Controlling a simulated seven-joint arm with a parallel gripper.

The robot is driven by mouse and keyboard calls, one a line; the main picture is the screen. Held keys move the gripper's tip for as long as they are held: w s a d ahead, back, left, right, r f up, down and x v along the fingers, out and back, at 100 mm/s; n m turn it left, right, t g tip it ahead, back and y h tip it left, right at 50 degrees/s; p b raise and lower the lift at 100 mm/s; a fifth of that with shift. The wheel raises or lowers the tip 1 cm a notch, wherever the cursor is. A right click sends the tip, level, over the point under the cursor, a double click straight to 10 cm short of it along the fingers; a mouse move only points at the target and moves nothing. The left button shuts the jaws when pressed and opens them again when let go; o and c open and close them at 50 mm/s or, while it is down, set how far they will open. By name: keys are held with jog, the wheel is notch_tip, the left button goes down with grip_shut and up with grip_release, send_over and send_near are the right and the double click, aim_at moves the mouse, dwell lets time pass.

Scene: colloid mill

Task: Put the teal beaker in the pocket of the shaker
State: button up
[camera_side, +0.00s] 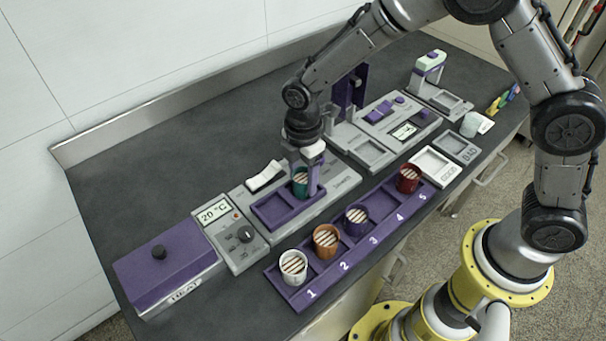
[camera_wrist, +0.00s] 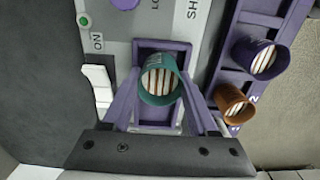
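The teal beaker (camera_side: 299,187), with a striped inside, stands at the far right end of the purple tray of the shaker (camera_side: 340,186) in the side view. My gripper (camera_side: 308,188) points down at it, with one finger in front hiding part of it. In the wrist view the teal beaker (camera_wrist: 158,98) lies between my gripper's fingers (camera_wrist: 160,88), which appear to touch it on both sides. The purple-framed pocket (camera_wrist: 164,43) shows around and beneath the beaker. I cannot tell whether its base rests on the pocket floor.
A purple numbered rack (camera_side: 328,268) in front holds white (camera_side: 293,267), orange (camera_side: 326,241), purple (camera_side: 356,219) and red (camera_side: 408,178) beakers; slot 4 is empty. A purple-lidded heater (camera_side: 165,262) stands left. A raised purple instrument (camera_side: 350,90) stands behind right.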

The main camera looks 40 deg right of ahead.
jog(key=o, duration=0.4)
notch_tip(320, 180, up, 12)
jog(key=shift+r, duration=0.25)
dwell(0.3)
jog(key=s+d+r+m+t, duration=0.2)
jog(key=s+d+r+m, duration=0.3)
jog(key=d+r, duration=0.2)
jog(key=s+d+m+t, duration=0.1)
jog(key=s+d+m, duration=0.2)
jog(key=s, duration=0.3)
jog(key=s+d+r+m+t, duration=0.1)
jog(key=s+d+m, duration=0.2)
jog(key=s+m, duration=0.2)
jog(key=s+d+m+t, duration=0.1)
jog(key=s+d+m, duration=0.2)
jog(key=s+m, duration=0.2)
jog(key=shift+s+d+r+t, duration=0.15)
jog(key=shift+s+r, duration=0.05)
jog(key=shift+s, duration=0.35)
jog(key=shift+s+d+r+t, duration=0.1)
jog(key=shift+s+r+t, duration=0.05)
jog(key=shift+s, duration=0.35)
